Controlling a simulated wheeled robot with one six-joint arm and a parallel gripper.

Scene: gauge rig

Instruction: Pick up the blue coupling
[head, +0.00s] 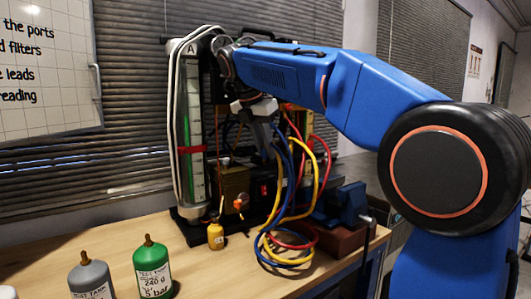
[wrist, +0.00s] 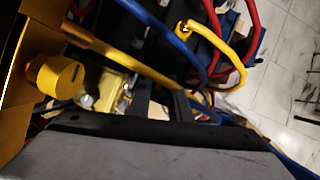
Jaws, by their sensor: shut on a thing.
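My gripper (head: 268,150) points down in front of the gauge rig, among the hoses. In the wrist view its dark fingers (wrist: 162,103) are close together beyond the grey housing. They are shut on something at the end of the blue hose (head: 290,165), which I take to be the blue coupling. The coupling itself is mostly hidden by the fingers. The blue hose also shows in the wrist view (wrist: 185,47), arching close past the fingers.
Yellow (head: 326,165) and red (head: 327,150) hoses loop close to my gripper. A tall gauge column (head: 193,130) stands left. A brass knob (wrist: 55,78) is near in the wrist view. Green (head: 153,270) and grey (head: 90,279) test tanks stand on the bench front. A blue vise (head: 345,203) is right.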

